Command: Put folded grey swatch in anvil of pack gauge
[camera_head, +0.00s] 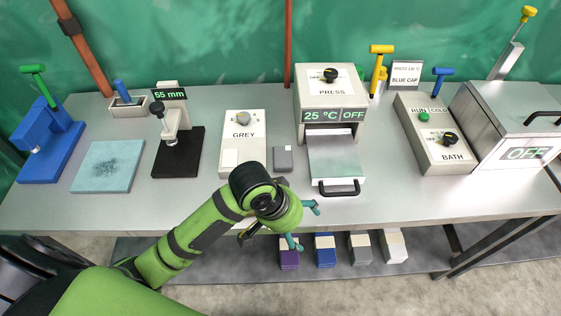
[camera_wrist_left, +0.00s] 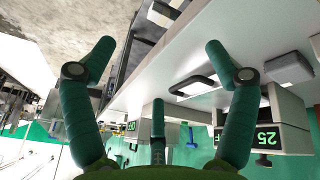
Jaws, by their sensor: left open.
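A small grey folded swatch (camera_head: 283,159) lies on the steel bench between the GREY box and the press. In the left wrist view a grey block that looks like the swatch (camera_wrist_left: 289,68) is at the right. The pack gauge (camera_head: 177,160), with a black base, a post and a 55 mm display, stands at the left of the bench; I see nothing clearly in its anvil. My left gripper (camera_head: 302,225) is open and empty, over the front edge of the bench, nearer to me than the swatch. In the left wrist view its fingers (camera_wrist_left: 158,52) are wide apart.
The GREY box (camera_head: 242,150) is left of the swatch. The press (camera_head: 329,97), with its tray handle (camera_head: 339,188), is to the right. A light blue mat (camera_head: 107,166), a blue tool (camera_head: 47,145) and the bath (camera_head: 515,125) stand farther off. Stacked swatches (camera_head: 325,250) sit below.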

